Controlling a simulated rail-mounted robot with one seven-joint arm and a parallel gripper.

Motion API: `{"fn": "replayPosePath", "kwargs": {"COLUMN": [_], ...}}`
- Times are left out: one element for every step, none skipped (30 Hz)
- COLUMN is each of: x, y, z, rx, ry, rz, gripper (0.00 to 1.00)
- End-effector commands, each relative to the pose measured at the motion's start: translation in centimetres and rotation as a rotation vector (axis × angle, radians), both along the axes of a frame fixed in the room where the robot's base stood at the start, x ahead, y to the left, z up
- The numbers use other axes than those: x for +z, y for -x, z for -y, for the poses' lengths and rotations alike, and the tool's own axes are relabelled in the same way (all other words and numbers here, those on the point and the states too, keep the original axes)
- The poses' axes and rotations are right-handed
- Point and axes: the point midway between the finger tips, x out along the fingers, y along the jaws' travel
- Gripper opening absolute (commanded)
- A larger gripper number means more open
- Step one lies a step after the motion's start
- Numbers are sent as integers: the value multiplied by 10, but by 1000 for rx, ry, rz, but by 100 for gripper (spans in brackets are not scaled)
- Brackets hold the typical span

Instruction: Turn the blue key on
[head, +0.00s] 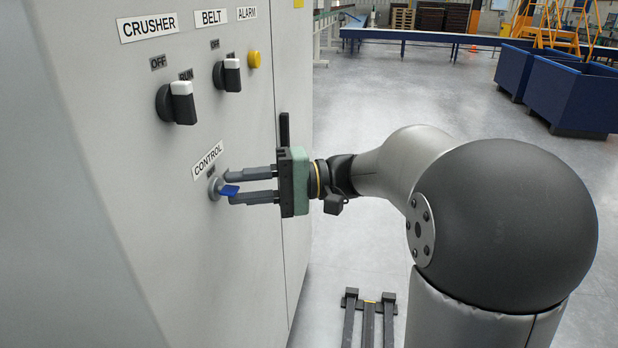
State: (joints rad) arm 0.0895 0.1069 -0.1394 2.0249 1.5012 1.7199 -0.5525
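The blue key (229,191) sticks out of a round grey lock (215,188) under the CONTROL label (208,160) on the grey cabinet front. A small plate above the lock is too small to read and partly hidden. My gripper (227,187) points left at the cabinet, with its two fingers apart, one above and one below the key. The fingertips are at the key's level. I cannot tell whether either finger touches the key.
The cabinet (180,270) also carries a CRUSHER switch (177,103), a BELT switch (228,75) and a yellow ALARM button (254,59) above the key. A black cabinet handle (284,130) stands just behind my gripper.

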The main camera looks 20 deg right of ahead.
Motion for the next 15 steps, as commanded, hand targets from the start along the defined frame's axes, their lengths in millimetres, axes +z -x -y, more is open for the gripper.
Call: {"fn": "replayPosePath", "kwargs": {"x": [0,0,-1,-1,-1,-1,-2,-2,-1,-1,-2,-2,-2,-2,-2], "y": [-1,0,0,1,1,1,2,2,3,3,4,5,5,6,7], "z": [7,11,18,24,30,40,47,55,65,73,80,90,97,105,115], "rx": [-4,-5,-5,-5,-5,-6,-6,-6,-6,-6,-6,-6,-5,-5,-4], "ry": [0,0,0,1,0,0,0,1,0,-1,0,1,0,0,0], "rz": [0,1,0,0,0,-1,-1,-1,0,0,-1,-1,-1,-1,-1], "gripper": [27,27,27,27,27,27,27,27,27,27,27,27,27,27,27]}}
